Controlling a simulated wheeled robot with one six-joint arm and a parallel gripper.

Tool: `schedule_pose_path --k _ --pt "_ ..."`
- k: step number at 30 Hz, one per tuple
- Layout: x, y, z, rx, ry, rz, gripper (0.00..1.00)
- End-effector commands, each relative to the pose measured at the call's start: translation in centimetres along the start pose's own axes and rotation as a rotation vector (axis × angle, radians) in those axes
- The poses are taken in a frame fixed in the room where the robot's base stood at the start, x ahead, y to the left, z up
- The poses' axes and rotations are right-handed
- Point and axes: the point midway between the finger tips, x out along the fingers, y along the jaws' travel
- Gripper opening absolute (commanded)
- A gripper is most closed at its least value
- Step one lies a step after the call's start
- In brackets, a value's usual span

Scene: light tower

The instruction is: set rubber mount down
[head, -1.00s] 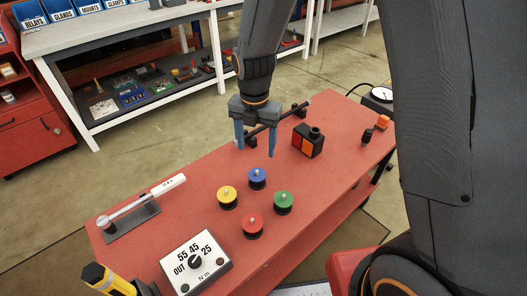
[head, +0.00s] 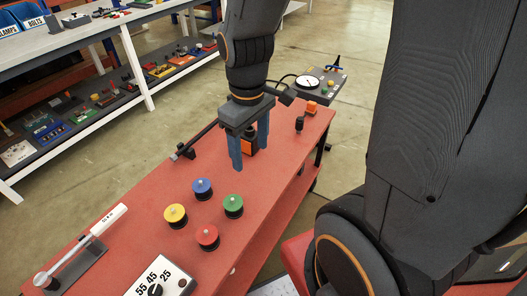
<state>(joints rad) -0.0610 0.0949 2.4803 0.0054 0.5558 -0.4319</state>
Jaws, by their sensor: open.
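Several round mounts with coloured tops and dark bases stand upright on the red bench top (head: 150,210): blue (head: 202,188), yellow (head: 175,214), green (head: 233,205) and red (head: 207,236). My gripper (head: 249,154) points down with its two blue fingers apart, behind and to the right of the mounts, and touches none of them. A black and orange block (head: 249,147) shows between the fingers in the picture. The fingers partly hide it, and I cannot tell whether they straddle it or are in front of it. I see no mount in the gripper.
A torque wrench (head: 82,248) on a stand and a dial box (head: 160,281) are at the near left. A dark rod (head: 195,141) lies left of my gripper. A small black fitting (head: 299,124) and an orange piece (head: 311,107) are at the far end.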

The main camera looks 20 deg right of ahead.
Motion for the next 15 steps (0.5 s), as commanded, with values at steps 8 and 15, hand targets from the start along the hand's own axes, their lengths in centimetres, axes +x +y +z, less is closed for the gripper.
schedule_pose_path --k 8,15 --pt "-0.8 0.2 3.5 0.452 0.003 0.001 0.64" --pt "-0.8 0.2 3.9 0.497 0.002 0.0 0.64"
